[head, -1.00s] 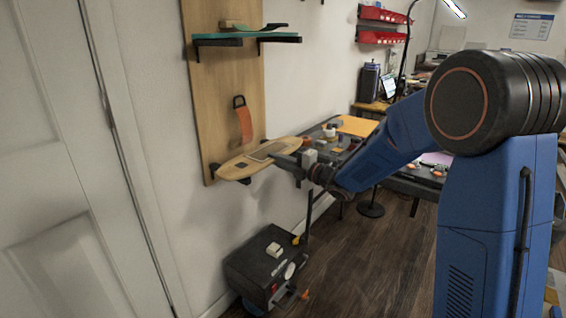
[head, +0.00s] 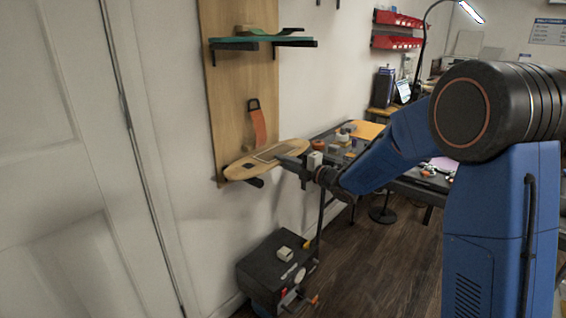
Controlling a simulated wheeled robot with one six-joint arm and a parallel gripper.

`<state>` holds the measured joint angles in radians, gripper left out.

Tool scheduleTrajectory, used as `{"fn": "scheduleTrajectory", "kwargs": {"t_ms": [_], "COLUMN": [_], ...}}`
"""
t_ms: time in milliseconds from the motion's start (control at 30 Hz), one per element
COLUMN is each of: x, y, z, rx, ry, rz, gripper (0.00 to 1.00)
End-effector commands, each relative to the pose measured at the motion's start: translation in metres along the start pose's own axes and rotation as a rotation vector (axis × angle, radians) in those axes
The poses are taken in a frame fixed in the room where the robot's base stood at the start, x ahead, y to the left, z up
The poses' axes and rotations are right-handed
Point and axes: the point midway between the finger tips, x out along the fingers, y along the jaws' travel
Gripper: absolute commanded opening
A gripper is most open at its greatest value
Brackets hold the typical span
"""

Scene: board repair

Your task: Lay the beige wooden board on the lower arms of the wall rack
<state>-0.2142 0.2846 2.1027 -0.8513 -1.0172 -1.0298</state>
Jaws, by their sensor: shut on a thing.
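The beige wooden board (head: 239,170) is a long, round-ended deck at the lower part of the wall rack (head: 230,105). My gripper (head: 287,161) is shut on its right part, reaching in from the right. The board looks roughly level, just over the dark lower arms; one arm end (head: 256,183) shows beneath it, and another is mostly hidden near its left end. I cannot tell whether the board touches them.
The upper arms (head: 234,45) of the rack hold a teal board (head: 285,42). An orange strap (head: 258,127) hangs above the beige board. A black case (head: 265,265) stands on the floor below. A cluttered workbench (head: 405,185) is behind my arm.

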Motion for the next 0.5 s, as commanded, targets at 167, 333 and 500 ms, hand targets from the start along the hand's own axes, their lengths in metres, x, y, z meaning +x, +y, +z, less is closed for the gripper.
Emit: {"fn": "scheduleTrajectory", "kwargs": {"t_ms": [167,333,500], "x": [0.0001,0.0001,0.0], "y": [-0.0015,-0.0035,-0.0055], "z": [0.0001,0.0001,0.0001], "rx": [0.0,0.0,-0.001], "ry": [0.0,0.0,0.0], "rz": [0.001,0.001,0.001], "gripper": [0.0,0.0,0.0]}}
